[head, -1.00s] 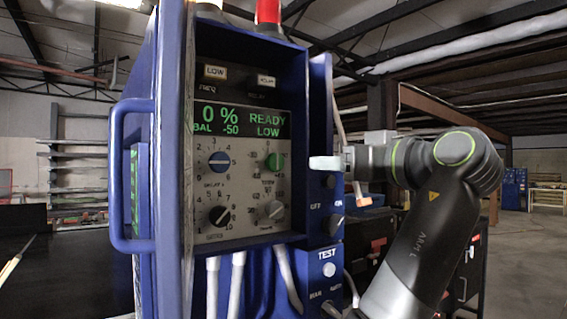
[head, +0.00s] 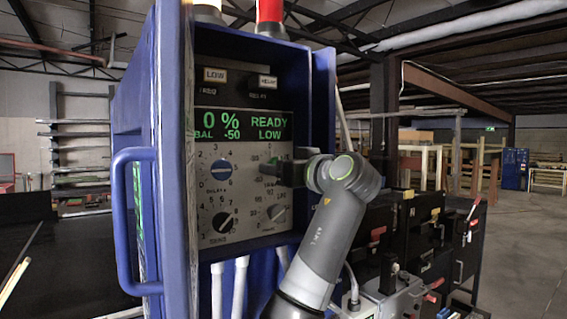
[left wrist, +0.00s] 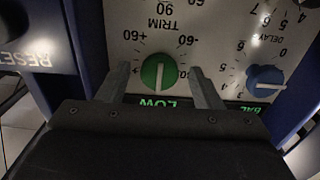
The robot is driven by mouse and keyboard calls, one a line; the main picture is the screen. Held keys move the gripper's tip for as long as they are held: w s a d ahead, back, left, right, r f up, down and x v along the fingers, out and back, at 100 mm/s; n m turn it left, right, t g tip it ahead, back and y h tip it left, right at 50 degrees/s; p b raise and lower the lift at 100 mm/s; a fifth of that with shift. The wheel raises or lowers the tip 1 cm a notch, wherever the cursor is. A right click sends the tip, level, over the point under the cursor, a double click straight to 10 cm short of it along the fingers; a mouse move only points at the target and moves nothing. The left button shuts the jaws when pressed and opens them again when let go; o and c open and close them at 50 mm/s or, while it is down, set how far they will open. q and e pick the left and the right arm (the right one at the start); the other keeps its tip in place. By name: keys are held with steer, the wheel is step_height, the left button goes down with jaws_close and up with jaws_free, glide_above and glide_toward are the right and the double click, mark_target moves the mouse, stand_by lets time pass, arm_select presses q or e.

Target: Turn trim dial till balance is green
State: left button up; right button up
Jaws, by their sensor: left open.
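The green trim dial (left wrist: 159,72), with a white line across it, shows in the left wrist view, which sees the panel upside down. Its white line stands about upright in that view. My left gripper (left wrist: 159,67) is open, with one finger on either side of the dial; I cannot tell whether they touch it. In the head view my left gripper (head: 274,168) is at the panel and hides the dial. The display (head: 240,125) reads 0 %, BAL -50, READY and LOW in green letters. My right gripper is not in view.
A blue delay dial (head: 221,169) sits left of my gripper, with a black dial (head: 222,222) and a grey dial (head: 276,213) below. The blue cabinet (head: 175,200) has side walls framing the recessed panel and a blue handle (head: 121,220). Dark machinery stands at right.

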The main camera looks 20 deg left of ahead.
arm_select(q)
steer(key=shift+c, duration=0.2)
steer(key=c, duration=0.9)
steer(key=shift+c, duration=0.2)
steer(key=shift+m, duration=0.3)
steer(key=m+b, duration=0.4)
steer(key=m, duration=1.7)
steer(key=shift+r+m+b, duration=0.1)
steer(key=shift+m+b, duration=0.2)
steer(key=shift+m, duration=0.1)
